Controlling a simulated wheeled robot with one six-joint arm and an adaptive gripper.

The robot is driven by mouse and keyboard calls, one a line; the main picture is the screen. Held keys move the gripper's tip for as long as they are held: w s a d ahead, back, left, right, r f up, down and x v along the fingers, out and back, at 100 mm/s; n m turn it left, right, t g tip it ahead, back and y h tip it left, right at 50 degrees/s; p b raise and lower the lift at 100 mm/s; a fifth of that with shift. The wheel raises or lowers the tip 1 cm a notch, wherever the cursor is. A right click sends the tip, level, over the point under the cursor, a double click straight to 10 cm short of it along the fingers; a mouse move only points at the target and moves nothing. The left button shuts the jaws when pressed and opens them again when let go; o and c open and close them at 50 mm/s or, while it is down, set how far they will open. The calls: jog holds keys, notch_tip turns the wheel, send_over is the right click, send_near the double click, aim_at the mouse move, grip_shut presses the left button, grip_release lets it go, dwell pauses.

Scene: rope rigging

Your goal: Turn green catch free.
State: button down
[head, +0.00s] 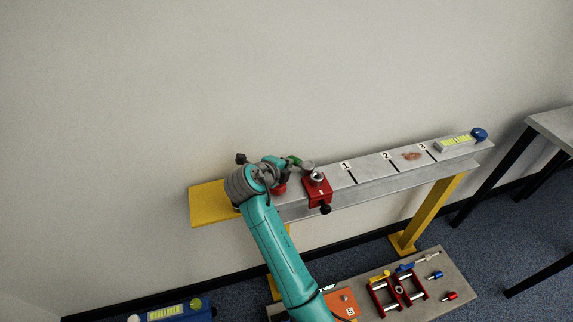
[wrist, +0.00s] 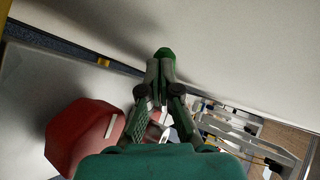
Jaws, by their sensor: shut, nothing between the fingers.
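The green catch (wrist: 165,53) shows in the wrist view as a small green end just past my fingertips. My gripper (wrist: 162,76) is shut and empty, its fingers together and pointing at the green end; I cannot tell whether they touch it. In the head view, a small green part (head: 294,161) shows at the left of the beam, beside my wrist; I cannot tell whether it is the catch or part of my gripper. My arm hides much of that area. The catch's mount and its turn angle are not clear.
A red block (head: 318,188) with a black knob sits on the grey beam (head: 370,171), right of my wrist. A rounded red part (wrist: 85,137) is close at left in the wrist view. The beam carries labels 1 to 3. A low board (head: 440,265) holds red frames and small parts.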

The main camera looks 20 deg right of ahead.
jog(key=shift+w, duration=0.1)
jog(key=shift+w+d, duration=0.45)
jog(key=shift+w, duration=0.4)
